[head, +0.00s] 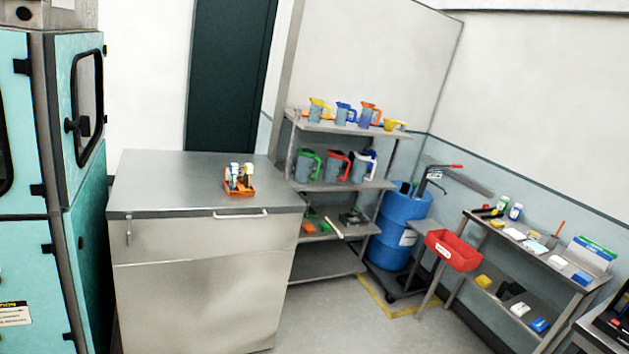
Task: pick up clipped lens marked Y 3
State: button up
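No clipped lens marked Y 3 can be made out from this distance. Small items stand in an orange holder (240,188) on the steel cabinet top, but they are too small to identify and no marking is readable. Small white, blue and yellow items also lie on the steel bench (545,258) at the right, and I cannot tell what they are. My gripper does not show in the head view.
A steel cabinet (200,290) stands left of centre beside a teal machine (30,180). A shelf rack (340,185) holds several jugs. A blue drum (398,228) and a red bin (452,250) stand right of it. Grey floor (340,320) is open in front.

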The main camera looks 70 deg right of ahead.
aim_at(234, 168)
jog(key=z, duration=1.55)
